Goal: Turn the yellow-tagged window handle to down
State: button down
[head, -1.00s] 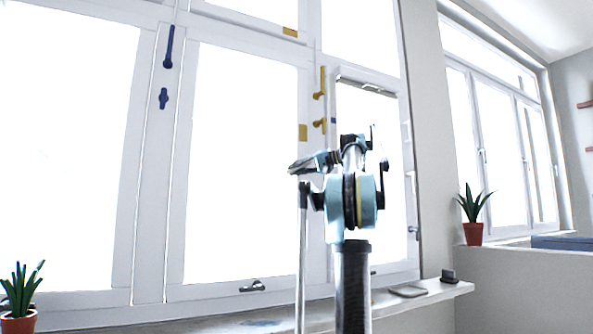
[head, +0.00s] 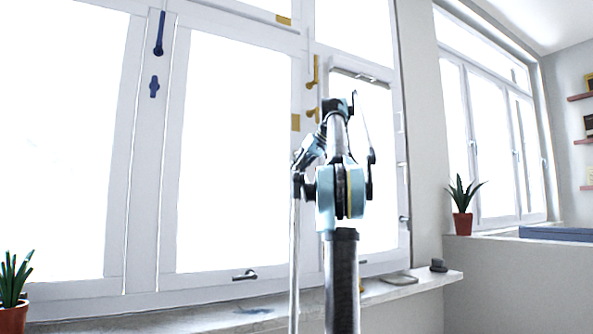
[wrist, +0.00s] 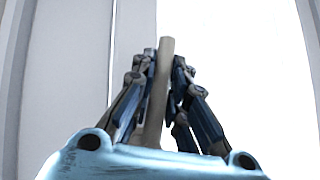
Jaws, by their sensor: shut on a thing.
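In the wrist view my gripper (wrist: 161,75) has its dark blue and grey fingers closed around a tan, bar-like handle (wrist: 166,60), which runs nearly upright in the picture. Yellow tags are on the top bar (head: 284,20) and on the post (head: 295,122). My fingers cannot be made out in the head view, so which handle they hold is not clear there.
A blue handle (head: 160,33) and a blue fitting (head: 154,86) are on the left post. A grey handle (head: 245,275) is at the lower frame.

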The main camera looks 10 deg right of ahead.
jog(key=shift+w+d+f+n+h, duration=0.15)
jog(key=shift+w+d+n+h, duration=0.1)
jog(key=shift+d+n+h, duration=0.45)
jog(key=c, duration=1.6)
grip_release()
jog(key=shift+w+f+m, duration=0.1)
jog(key=shift+w+m, duration=0.05)
jog(key=shift+m, duration=0.15)
jog(key=shift+o, duration=0.2)
jog(key=v, duration=0.7)
jog(key=shift+s, duration=0.25)
